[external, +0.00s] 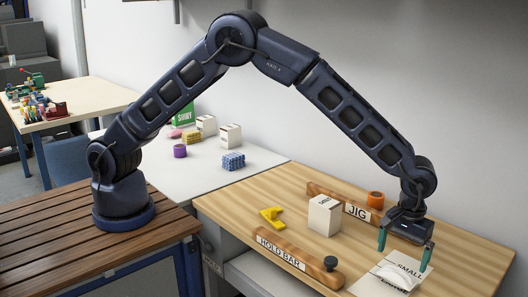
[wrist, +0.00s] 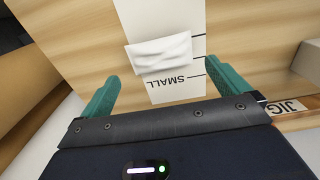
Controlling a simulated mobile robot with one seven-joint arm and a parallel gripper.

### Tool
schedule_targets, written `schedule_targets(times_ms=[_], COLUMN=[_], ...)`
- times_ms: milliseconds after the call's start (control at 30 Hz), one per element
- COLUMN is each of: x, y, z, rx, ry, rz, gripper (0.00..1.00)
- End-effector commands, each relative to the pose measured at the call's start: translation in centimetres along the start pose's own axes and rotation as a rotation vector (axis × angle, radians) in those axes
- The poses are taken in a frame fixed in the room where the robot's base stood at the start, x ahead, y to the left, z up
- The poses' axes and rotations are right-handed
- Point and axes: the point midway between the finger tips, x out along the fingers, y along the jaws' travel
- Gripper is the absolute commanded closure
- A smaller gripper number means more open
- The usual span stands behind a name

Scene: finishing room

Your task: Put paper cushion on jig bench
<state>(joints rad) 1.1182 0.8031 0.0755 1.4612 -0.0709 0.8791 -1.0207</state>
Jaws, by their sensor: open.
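The paper cushion (external: 397,277) is a small white crumpled pad. It rests on a white sheet marked SMALL (external: 408,262) on the light wooden jig bench (external: 460,250). In the wrist view the cushion (wrist: 160,53) lies across the sheet (wrist: 175,88), just beyond the fingertips. My gripper (external: 404,249) is open and empty, pointing down over the sheet near the cushion. Its teal fingers (wrist: 165,80) are spread to either side, and the cushion is apart from them.
On the bench are a HOLD BAR rail (external: 296,262), a JIG rail (external: 340,204), a white box (external: 324,214), a yellow piece (external: 272,218) and an orange cylinder (external: 376,200). A white table (external: 205,178) with several small items adjoins it. The bench's right end is clear.

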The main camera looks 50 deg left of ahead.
Motion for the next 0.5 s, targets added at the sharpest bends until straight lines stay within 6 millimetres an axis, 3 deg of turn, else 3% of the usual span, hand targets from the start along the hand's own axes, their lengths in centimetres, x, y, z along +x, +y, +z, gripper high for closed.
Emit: schedule_targets(times_ms=[200,500], x=[-3.6,-5.1], y=[0.0,0.0], z=[0.0,0.0], rx=[0.0,0.0], ry=[0.0,-0.001], rz=[0.001,-0.001], gripper=[0.0,0.0])
